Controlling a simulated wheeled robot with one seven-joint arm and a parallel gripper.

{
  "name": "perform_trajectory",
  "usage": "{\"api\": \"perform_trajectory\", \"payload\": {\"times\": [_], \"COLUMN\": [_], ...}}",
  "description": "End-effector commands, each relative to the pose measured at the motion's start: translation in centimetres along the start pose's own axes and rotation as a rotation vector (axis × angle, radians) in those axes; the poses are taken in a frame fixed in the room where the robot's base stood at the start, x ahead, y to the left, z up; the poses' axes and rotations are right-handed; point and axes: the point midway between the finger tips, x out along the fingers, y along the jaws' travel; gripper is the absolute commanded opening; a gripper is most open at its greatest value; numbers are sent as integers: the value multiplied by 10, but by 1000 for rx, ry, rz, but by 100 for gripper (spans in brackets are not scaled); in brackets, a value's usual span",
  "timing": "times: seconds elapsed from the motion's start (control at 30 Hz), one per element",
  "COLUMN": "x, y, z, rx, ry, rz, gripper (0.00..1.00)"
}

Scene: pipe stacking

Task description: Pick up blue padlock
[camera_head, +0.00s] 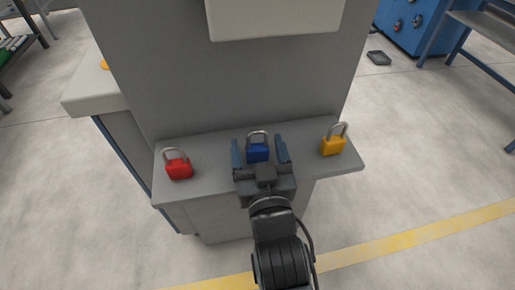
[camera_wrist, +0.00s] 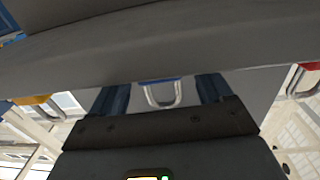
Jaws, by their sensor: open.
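The blue padlock (camera_head: 258,153) stands upright with its silver shackle on top, at the middle of a grey ledge (camera_head: 215,152). My gripper (camera_head: 259,145) is open, with one blue finger on each side of the blue padlock. I cannot tell whether the fingers touch it. In the wrist view, which looks upside down, the shackle and a thin blue strip of the padlock (camera_wrist: 161,92) show between the two fingers (camera_wrist: 162,88). The rest of its body is hidden there.
A red padlock (camera_head: 178,169) stands on the ledge to the left and a yellow padlock (camera_head: 333,145) to the right, both clear of my fingers. A tall grey panel (camera_head: 235,85) rises behind the ledge.

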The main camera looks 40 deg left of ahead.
Motion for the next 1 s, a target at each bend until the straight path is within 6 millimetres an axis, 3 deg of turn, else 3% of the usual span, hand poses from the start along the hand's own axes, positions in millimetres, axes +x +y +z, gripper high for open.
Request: {"api": "perform_trajectory", "payload": {"times": [0.17, 0.77, 1.0], "x": [0, 0, 0], "y": [0, 0, 0], "z": [0, 0, 0], "rx": [0, 0, 0], "ry": [-1, -1, 0], "rz": [0, 0, 0], "gripper": [79, 21, 20]}}
